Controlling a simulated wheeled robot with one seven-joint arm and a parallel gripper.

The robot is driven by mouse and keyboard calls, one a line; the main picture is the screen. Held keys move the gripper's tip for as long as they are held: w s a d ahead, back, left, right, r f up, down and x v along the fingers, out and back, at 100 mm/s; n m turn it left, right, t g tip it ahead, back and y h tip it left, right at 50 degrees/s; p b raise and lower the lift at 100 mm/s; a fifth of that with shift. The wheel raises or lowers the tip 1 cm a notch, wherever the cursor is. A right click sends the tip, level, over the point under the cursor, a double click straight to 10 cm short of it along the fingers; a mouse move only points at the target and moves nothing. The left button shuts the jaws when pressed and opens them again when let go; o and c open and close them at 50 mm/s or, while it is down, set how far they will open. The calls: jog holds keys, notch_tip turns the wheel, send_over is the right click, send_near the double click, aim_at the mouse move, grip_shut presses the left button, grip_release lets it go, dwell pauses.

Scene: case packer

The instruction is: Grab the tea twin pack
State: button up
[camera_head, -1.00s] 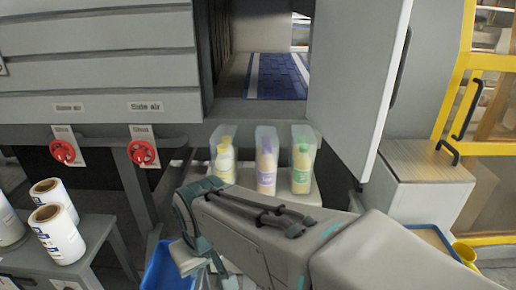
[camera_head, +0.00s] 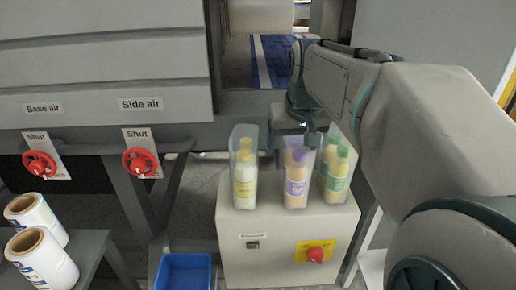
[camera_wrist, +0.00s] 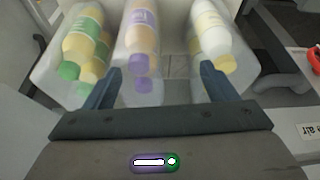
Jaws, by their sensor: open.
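Three clear twin packs of bottles stand in a row on a light grey cabinet: one with yellow caps (camera_head: 244,170), one with purple caps (camera_head: 297,175) and one with green caps (camera_head: 337,172). Their label text is too small to read, so I cannot tell which is tea. In the wrist view the order is reversed: green (camera_wrist: 82,45), purple (camera_wrist: 141,40), yellow (camera_wrist: 210,38). My gripper (camera_wrist: 158,78) is open and empty, its fingers pointing at the purple-capped pack, one on each side of its near end. I cannot tell if they touch it. In the head view my gripper (camera_head: 311,136) is just above the packs.
The cabinet (camera_head: 240,260) has a red knob on a yellow plate (camera_head: 315,252). A blue bin (camera_head: 183,272) is on its left. White rolls (camera_head: 42,258) stand on a side table. Red valves (camera_head: 140,162) and the machine opening with a blue conveyor (camera_head: 268,60) are behind.

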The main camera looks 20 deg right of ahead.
aim_at(297, 147)
jog(key=w+d+r, duration=0.2)
jog(key=d, duration=0.1)
jog(key=x, duration=0.7)
jog(key=shift+w+d+f+b, duration=0.25)
jog(key=shift+w+d+b, duration=0.05)
jog(key=shift+w+b, duration=0.1)
jog(key=x, duration=0.5)
jog(key=shift+w+d+f, duration=0.1)
jog(key=shift+w+d, duration=0.1)
jog(key=shift+d, duration=0.1)
jog(key=shift+c, duration=0.3)
